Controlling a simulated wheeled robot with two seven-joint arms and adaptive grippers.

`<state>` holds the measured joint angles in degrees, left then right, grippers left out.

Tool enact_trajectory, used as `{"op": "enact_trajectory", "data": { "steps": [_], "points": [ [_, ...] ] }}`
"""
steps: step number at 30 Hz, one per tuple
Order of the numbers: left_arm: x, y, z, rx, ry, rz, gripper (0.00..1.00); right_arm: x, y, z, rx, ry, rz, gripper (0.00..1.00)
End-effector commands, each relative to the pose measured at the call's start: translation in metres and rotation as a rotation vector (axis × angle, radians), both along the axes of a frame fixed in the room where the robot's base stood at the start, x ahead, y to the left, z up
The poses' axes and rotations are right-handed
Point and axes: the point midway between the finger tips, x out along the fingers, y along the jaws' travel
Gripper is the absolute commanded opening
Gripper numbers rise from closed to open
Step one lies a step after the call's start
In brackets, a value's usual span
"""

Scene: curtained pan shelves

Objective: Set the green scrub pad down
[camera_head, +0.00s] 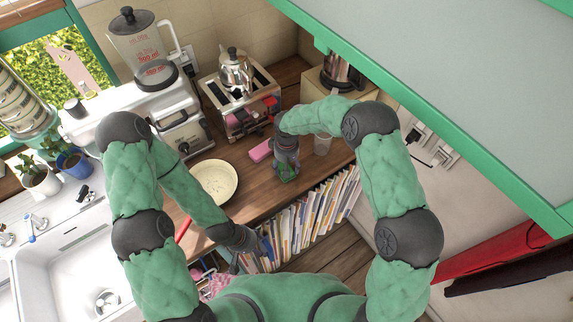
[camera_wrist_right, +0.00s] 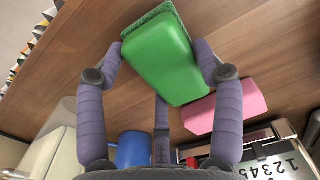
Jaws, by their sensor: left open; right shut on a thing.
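The green scrub pad (camera_wrist_right: 160,58) is a bright green block with a darker rough layer at its far end. My right gripper (camera_wrist_right: 160,68) is shut on it, with fingers on both sides. In the head view the right gripper (camera_head: 286,166) points down over the wooden counter (camera_head: 251,182), and only a little of the pad (camera_head: 288,177) shows beneath it. I cannot tell whether the pad touches the counter. My left gripper (camera_head: 257,244) is open and empty, low by the counter's front edge near the books.
A pink sponge (camera_head: 261,150) lies just beside the right gripper. A clear cup (camera_head: 322,143) stands to its right. A cream plate (camera_head: 216,181) is to the left, a toaster (camera_head: 240,104) behind. Books (camera_head: 312,207) stand below the counter's front edge. Bare wood shows between plate and pad.

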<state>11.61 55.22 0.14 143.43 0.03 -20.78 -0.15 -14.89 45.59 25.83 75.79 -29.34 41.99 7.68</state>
Motion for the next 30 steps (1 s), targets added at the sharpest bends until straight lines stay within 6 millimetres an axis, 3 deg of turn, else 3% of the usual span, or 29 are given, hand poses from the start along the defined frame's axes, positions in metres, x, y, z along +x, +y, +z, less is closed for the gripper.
{"op": "enact_trajectory", "data": {
  "steps": [9, 10, 12, 24, 30],
  "points": [
    [0.000, 0.000, -0.005, 0.000, 0.000, 0.000, 0.59, 0.000, 0.000, -0.005, 0.000, 0.000, 0.000, 0.15],
    [0.000, 0.000, -0.004, 0.000, 0.000, 0.000, 0.59, 0.000, 0.000, -0.004, 0.000, 0.000, 0.000, 0.76],
    [0.000, 0.000, -0.004, 0.000, 0.000, 0.000, 0.59, 0.000, 0.000, -0.004, 0.000, 0.000, 0.000, 0.95],
    [0.000, 0.000, -0.004, 0.000, 0.000, 0.000, 0.59, 0.000, 0.000, -0.003, 0.000, 0.000, 0.000, 0.95],
    [0.000, 0.000, -0.004, 0.000, 0.000, 0.000, 0.59, 0.001, 0.000, 0.019, 0.001, -0.004, 0.000, 0.95]
  ]
}}
